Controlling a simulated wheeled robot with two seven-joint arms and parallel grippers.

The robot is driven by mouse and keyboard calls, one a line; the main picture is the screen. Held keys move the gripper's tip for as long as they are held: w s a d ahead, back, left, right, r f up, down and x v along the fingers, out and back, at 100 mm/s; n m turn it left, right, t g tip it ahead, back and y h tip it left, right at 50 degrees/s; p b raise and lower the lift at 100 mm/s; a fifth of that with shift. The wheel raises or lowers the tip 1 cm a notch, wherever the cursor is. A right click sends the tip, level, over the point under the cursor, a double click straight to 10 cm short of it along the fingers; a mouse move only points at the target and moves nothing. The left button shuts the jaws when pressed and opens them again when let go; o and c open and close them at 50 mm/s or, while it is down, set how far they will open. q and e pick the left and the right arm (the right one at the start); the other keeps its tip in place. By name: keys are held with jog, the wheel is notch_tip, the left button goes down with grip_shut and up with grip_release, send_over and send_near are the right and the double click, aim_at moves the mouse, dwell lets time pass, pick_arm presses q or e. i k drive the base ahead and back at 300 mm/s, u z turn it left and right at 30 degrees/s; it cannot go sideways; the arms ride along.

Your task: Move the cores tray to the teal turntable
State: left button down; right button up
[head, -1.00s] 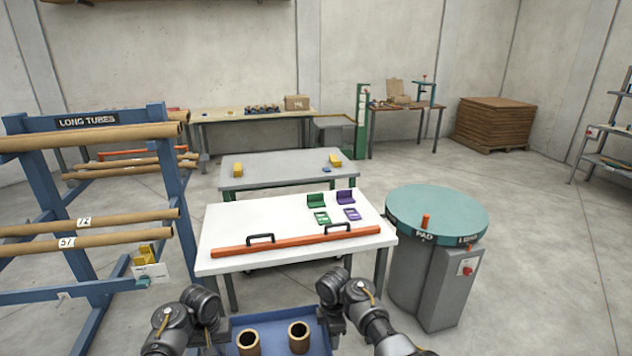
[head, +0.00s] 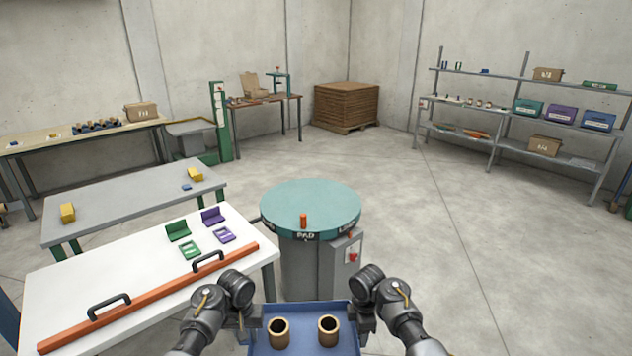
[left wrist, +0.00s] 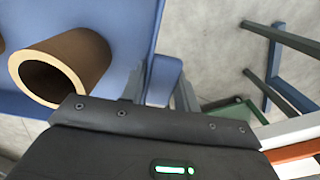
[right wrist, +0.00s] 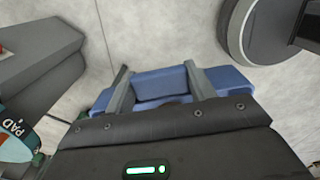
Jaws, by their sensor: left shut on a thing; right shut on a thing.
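The blue cores tray (head: 302,346) is held in front of me at the bottom of the head view. Two brown cores (head: 279,332) (head: 328,330) stand upright in it. My left gripper (head: 247,322) is shut on the tray's left side; the left wrist view shows one core (left wrist: 65,65) in the tray close by. My right gripper (head: 358,318) is shut on the tray's right side, and its fingers straddle a blue handle (right wrist: 160,83) in the right wrist view.
A white table (head: 150,290) with a long orange bar (head: 150,300) and green and purple brackets stands left of the turntable. A grey control box (head: 345,262) is on the turntable's right front. Floor to the right is clear, up to shelves (head: 520,125) at the back.

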aim_at(311, 200)
jog(key=z, duration=0.75)
jog(key=i, duration=0.95)
jog(key=z, duration=0.6)
jog(key=i, duration=1.25)
jog(key=u, duration=0.35)
jog(key=i, duration=0.95)
jog(key=u, duration=1.45)
jog(key=i, duration=0.75)
jog(key=u, duration=0.8)
